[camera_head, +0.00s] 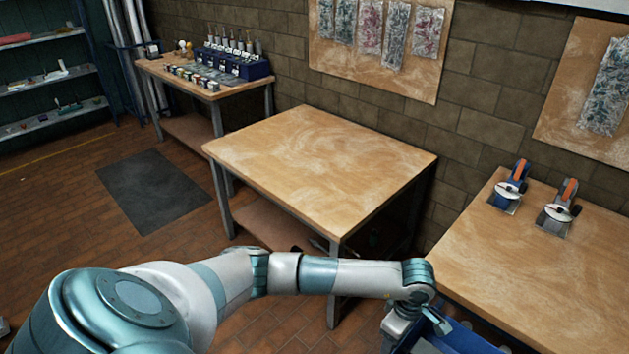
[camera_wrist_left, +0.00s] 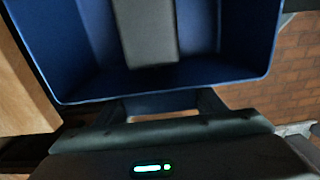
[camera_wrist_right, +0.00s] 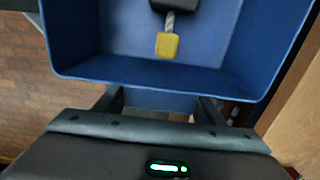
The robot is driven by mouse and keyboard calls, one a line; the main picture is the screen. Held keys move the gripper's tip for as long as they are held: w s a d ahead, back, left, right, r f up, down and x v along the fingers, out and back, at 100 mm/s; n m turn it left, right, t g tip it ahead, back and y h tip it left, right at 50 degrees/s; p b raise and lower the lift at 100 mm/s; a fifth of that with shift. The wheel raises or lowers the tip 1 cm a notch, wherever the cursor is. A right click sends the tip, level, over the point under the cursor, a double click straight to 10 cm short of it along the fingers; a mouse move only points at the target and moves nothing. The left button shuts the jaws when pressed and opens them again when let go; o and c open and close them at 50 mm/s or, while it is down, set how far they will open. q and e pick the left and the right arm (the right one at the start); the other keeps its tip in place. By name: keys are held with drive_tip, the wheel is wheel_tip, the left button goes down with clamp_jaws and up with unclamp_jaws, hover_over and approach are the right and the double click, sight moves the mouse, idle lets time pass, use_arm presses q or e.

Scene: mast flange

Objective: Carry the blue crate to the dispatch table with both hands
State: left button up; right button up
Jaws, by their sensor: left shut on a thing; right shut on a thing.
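The blue crate is at the bottom right of the head view, mostly cut off by the frame edge and my left arm. In the left wrist view the crate (camera_wrist_left: 215,78) shows a grey block (camera_wrist_left: 148,35) inside; my left gripper (camera_wrist_left: 160,104) is shut on its near wall. In the right wrist view the crate (camera_wrist_right: 90,70) holds a dark object with a yellow tag (camera_wrist_right: 167,45); my right gripper (camera_wrist_right: 160,101) is shut on the wall at that end. A bare wooden table (camera_head: 320,165) stands mid-view; no label shows whether it is the dispatch table.
A right-hand bench (camera_head: 530,255) carries two orange-handled tools (camera_head: 514,185), close beside the crate. A back-left bench (camera_head: 180,75) holds a blue rack (camera_head: 235,65) and small parts. A dark mat (camera_head: 152,190) lies on open tiled floor. Shelves (camera_head: 50,80) stand far left.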

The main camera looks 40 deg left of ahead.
drive_tip(key=shift+s+f+b, duration=0.2)
drive_tip(key=shift+f+b, duration=0.9)
drive_tip(key=shift+f, duration=0.25)
drive_tip(key=shift+s+f+b, duration=0.15)
drive_tip(key=shift+f+b, duration=0.95)
drive_tip(key=shift+f, duration=0.2)
